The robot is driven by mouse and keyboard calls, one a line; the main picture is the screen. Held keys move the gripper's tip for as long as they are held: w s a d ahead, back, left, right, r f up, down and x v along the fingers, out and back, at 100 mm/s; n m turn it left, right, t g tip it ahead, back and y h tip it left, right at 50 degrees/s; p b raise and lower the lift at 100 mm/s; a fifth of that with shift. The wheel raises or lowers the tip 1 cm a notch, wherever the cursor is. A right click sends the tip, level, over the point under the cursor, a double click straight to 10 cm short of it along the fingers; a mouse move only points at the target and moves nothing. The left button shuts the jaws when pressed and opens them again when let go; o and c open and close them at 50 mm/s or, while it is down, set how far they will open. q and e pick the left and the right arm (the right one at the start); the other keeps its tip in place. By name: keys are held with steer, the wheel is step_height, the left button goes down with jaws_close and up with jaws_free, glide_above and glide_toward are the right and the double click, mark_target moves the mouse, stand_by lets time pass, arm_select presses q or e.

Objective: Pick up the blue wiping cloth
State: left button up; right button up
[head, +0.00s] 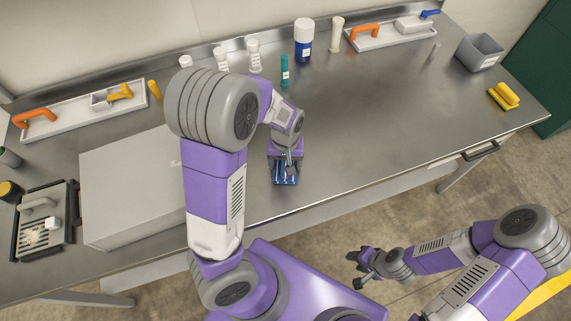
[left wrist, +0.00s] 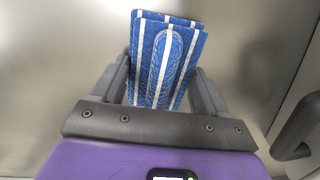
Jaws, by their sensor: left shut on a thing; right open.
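The blue wiping cloth (left wrist: 168,58) has white stripes and is folded. In the left wrist view it sits between the two fingers of my left gripper (left wrist: 165,85), which is shut on it. In the head view the cloth (head: 285,178) shows at the tip of my left gripper (head: 285,167), over the front part of the steel counter. I cannot tell whether the cloth touches the counter. My right gripper (head: 355,269) is open and empty, out in front of the counter above the floor.
A grey box (head: 130,190) stands left of my left arm. The counter's right middle is clear.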

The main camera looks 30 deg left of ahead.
arm_select(q)
steer(key=shift+c, duration=0.6)
step_height(320, 180, up, 9)
steer(key=p, duration=0.4)
steer(key=shift+f, duration=0.1)
steer(key=shift+r, duration=0.65)
